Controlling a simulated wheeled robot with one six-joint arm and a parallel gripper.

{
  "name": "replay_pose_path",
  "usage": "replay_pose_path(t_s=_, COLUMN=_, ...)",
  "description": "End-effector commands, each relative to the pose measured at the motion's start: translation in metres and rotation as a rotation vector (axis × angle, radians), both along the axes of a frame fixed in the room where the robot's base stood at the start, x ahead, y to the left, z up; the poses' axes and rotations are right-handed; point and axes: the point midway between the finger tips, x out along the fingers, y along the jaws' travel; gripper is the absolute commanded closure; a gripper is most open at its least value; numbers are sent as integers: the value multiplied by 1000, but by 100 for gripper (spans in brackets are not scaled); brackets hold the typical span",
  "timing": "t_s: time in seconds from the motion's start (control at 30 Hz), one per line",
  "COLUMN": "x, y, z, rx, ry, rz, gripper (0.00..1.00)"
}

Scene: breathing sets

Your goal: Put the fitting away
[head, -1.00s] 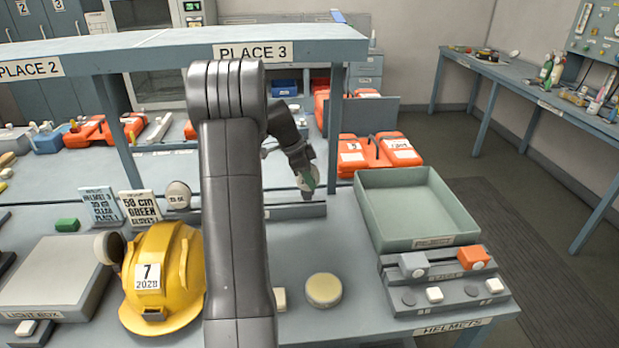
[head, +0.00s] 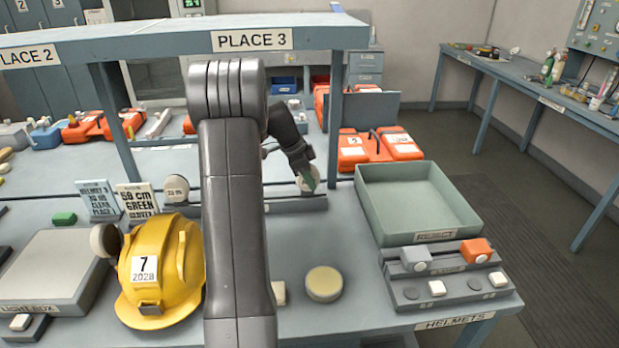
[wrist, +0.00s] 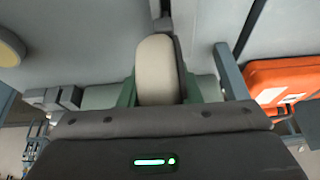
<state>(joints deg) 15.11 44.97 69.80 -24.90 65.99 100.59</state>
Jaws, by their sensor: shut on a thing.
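My gripper (head: 308,182) is shut on a pale round fitting, seen edge-on between the green fingertips in the wrist view (wrist: 155,70). In the head view the fitting (head: 305,184) is at the right end of the grey rail (head: 285,205) at the back of the bench. I cannot tell whether it touches the rail. A similar pale round piece (head: 176,188) sits at the rail's left end. My arm hides the rail's middle.
A yellow helmet (head: 158,255) marked 7 stands left of my arm, with two cards (head: 137,204) behind it. A round cream pad (head: 323,284) lies right of my arm. An empty green reject tray (head: 425,237) and a switch block (head: 440,275) are at right. The PLACE 3 shelf (head: 300,38) overhangs.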

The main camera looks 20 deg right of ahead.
Motion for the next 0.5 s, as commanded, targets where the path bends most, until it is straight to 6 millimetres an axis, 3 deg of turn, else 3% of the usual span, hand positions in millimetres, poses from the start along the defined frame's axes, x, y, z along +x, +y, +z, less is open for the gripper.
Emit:
replay_pose_path(t_s=0.37, x=0, y=0, z=-10, rx=0, ry=0, rz=0, gripper=89)
replay_pose_path(t_s=0.4, x=0, y=0, z=-9, rx=0, ry=0, rz=0, gripper=64)
replay_pose_path(t_s=0.5, x=0, y=0, z=-9, rx=0, ry=0, rz=0, gripper=44)
